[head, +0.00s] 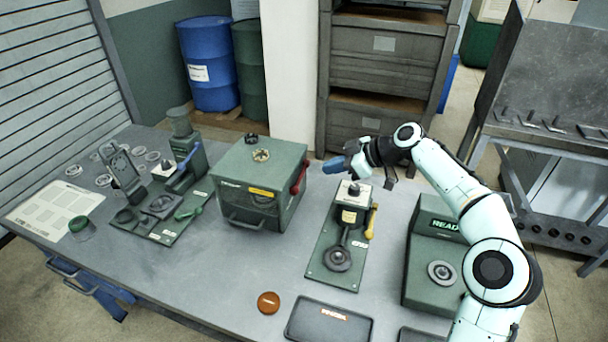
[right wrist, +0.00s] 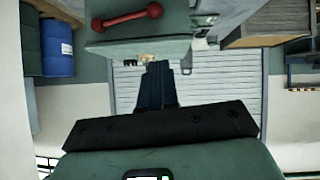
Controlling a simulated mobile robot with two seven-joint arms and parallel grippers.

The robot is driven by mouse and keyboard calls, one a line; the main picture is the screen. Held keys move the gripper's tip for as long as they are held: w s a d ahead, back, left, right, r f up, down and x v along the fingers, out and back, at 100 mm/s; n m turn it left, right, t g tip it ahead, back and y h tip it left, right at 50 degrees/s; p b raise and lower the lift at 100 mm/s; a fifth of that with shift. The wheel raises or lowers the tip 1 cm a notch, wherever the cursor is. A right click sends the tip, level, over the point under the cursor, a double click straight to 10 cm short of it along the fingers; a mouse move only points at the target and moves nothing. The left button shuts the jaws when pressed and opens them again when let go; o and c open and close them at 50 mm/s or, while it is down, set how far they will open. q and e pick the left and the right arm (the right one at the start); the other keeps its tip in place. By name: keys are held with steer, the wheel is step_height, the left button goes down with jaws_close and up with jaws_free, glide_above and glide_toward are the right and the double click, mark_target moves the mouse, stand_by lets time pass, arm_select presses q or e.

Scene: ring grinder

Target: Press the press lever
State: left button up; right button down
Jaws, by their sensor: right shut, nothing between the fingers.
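A green box-shaped machine (head: 262,182) stands mid-table, with a red lever (head: 299,177) on its right side. The lever also shows in the right wrist view (right wrist: 127,19), lying across the machine's side with a rounded end. A smaller green station (head: 338,250) to its right has a yellow lever (head: 372,221) standing on its right side. No label shows which is the press lever. My left gripper is out of view.
A green unit with a lit display (head: 440,226) stands at the right. A station with a tall column (head: 165,222) is at the left. An orange-brown disc (head: 268,302) and a dark tray (head: 329,322) lie at the front. Shelving (head: 384,62) stands behind the table.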

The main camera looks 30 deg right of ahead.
mark_target(300, 177)
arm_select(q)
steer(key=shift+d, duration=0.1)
arm_select(e)
steer(key=shift+r, duration=0.2)
steer(key=p+x, duration=0.2)
steer(key=x, duration=0.7)
steer(key=shift+w+a+r+p, duration=0.1)
steer(key=shift+w+p, duration=0.1)
steer(key=shift+p, duration=0.1)
steer(key=f, duration=0.1)
steer(key=w+f, duration=0.1)
steer(key=f, duration=0.1)
steer(key=shift+w+a+f, duration=0.1)
steer(key=shift+a+f, duration=0.05)
steer(key=shift+f, duration=0.2)
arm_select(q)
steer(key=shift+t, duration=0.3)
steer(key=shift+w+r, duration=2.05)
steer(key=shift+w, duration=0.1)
arm_select(e)
steer(key=shift+f, duration=0.55)
